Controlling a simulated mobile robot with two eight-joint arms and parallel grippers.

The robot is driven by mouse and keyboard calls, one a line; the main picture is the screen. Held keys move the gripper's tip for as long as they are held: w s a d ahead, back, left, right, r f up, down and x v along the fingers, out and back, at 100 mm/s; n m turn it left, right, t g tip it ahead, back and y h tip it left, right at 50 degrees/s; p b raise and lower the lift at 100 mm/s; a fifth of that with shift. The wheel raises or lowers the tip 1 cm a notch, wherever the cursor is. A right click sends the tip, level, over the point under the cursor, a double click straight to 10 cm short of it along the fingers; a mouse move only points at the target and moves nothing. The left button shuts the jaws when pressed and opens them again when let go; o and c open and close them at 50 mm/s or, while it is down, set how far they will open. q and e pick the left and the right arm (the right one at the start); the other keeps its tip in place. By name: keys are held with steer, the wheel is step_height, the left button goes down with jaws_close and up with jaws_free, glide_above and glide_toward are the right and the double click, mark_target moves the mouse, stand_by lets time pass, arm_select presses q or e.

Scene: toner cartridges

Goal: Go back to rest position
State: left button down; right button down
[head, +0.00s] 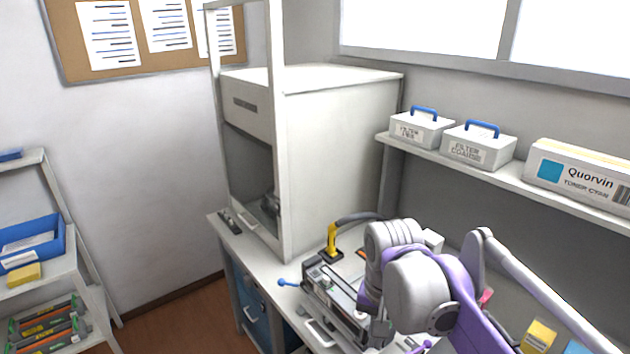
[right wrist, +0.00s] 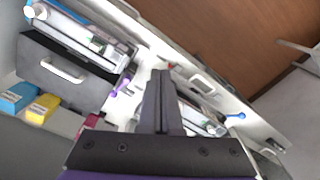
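My right arm reaches in from the lower right of the head view, over the workbench (head: 245,238). Its gripper (head: 381,334) is partly hidden behind the arm there. In the right wrist view the two dark fingers of my right gripper (right wrist: 161,78) lie side by side with no object seen between them. Below the arm a grey device with a toner cartridge slot (head: 335,294) stands on the bench; part of it is hidden. My left gripper is in neither view.
A white cabinet (head: 335,150) with an open front frame stands at the back of the bench. A wall shelf (head: 500,178) holds two filter boxes and a Quorvin toner box (head: 580,175). A rack (head: 75,265) with a blue bin (head: 52,240) stands left; open floor lies between.

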steer(key=s+d+f+n+t, duration=0.2)
steer(key=s+d+f+t, duration=0.1)
steer(key=s+f, duration=0.2)
steer(key=s+d+f+n+t, duration=0.2)
steer(key=s+d+f+t, duration=0.1)
steer(key=s+f, duration=0.3)
step_height(320, 180, down, 2)
steer(key=shift+d+f, duration=0.25)
steer(key=shift+d, duration=0.05)
steer(key=shift+r, duration=0.1)
